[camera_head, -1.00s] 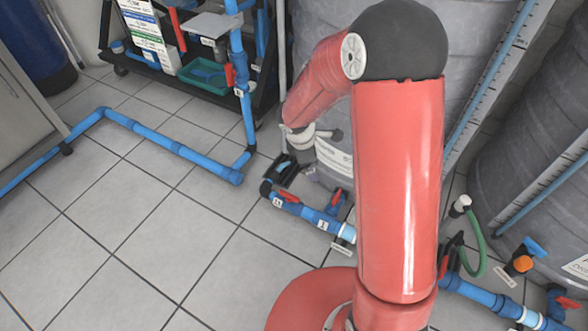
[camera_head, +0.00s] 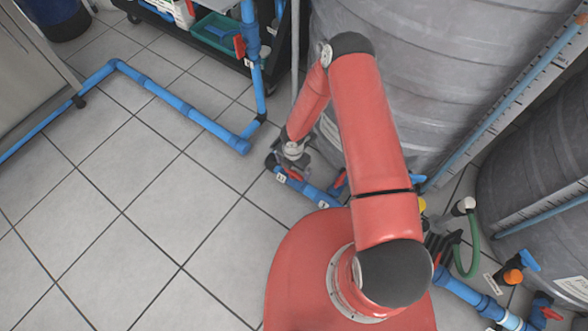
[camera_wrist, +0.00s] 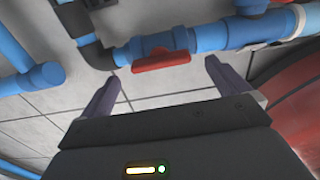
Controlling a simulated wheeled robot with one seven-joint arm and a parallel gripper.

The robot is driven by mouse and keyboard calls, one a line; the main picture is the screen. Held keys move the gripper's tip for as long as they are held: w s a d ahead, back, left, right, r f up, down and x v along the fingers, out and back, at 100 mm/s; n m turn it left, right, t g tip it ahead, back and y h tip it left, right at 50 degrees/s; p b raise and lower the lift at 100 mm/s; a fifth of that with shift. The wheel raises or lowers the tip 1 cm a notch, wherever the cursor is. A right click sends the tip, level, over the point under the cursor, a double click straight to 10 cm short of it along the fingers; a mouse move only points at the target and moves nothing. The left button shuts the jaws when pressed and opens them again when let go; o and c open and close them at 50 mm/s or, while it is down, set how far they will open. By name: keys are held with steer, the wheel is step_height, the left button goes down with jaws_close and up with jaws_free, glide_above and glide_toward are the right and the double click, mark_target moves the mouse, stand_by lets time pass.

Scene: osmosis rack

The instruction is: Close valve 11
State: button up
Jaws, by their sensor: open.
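A red valve handle (camera_wrist: 160,60) lies lengthwise along a blue pipe in the wrist view, just beyond my open, empty fingers. My gripper (camera_wrist: 160,75) has one finger on each side of the handle's span, apart from it as far as I can tell. In the head view the same red handle (camera_head: 294,174) shows on the floor pipe, beside a small white tag (camera_head: 281,178) that seems to read 11. My gripper is low by it there, its fingers mostly hidden.
Another red handle (camera_head: 337,183) stands close by on the same pipework. A large grey tank (camera_head: 440,70) rises behind my arm. A blue pipe (camera_head: 180,105) runs along the floor at left. A black rack (camera_head: 270,75) is at the back.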

mark_target(293, 172)
steer(key=shift+f, duration=1.9)
steer(key=c, duration=1)
